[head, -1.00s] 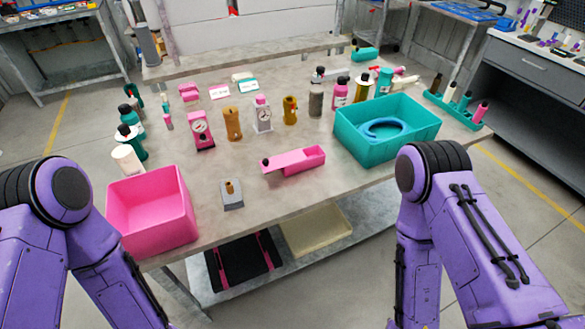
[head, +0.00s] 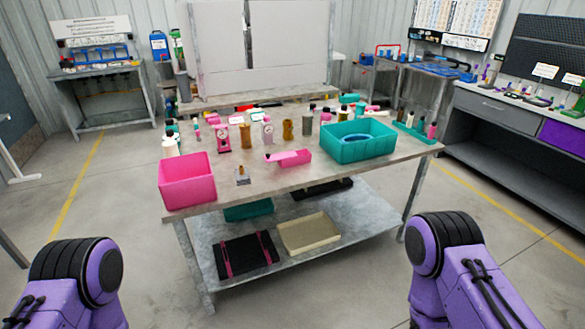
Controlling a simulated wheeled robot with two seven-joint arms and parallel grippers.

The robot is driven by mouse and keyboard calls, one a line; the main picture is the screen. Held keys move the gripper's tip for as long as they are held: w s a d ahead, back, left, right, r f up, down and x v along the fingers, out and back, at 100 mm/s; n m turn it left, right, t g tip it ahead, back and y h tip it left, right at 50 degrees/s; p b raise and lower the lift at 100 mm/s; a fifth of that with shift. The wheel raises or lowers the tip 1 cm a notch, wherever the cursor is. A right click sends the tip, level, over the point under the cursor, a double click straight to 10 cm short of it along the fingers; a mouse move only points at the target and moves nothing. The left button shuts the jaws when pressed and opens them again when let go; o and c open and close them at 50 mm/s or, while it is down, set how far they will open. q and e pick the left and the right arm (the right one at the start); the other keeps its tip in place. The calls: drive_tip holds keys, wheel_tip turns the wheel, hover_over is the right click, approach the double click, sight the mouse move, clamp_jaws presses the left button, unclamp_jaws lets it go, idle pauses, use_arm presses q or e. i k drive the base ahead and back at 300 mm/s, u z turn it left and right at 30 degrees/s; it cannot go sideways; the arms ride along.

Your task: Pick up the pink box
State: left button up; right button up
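The pink box (head: 187,182) is an open-topped bin at the front left corner of the worktable (head: 290,182). It stands upright and looks empty, though its floor is only partly visible. A smaller flat pink tray (head: 289,158) lies near the table's middle. My purple arms show at the lower left and lower right, well short of the table. Neither gripper is in the head view.
A teal bin (head: 358,142) with a blue ring inside stands on the table's right. Bottles and gauges stand behind the pink box. The lower shelf holds a black mat (head: 246,256) and a cream tray (head: 309,233). Open floor surrounds the table; a grey bench (head: 510,125) stands right.

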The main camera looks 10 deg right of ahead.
sight(305, 156)
drive_tip(key=z, duration=0.55)
drive_tip(key=i, duration=0.65)
drive_tip(key=z, duration=0.65)
drive_tip(key=i, duration=1)
drive_tip(key=u, duration=0.9)
drive_tip(key=i, duration=0.8)
drive_tip(key=u, duration=0.85)
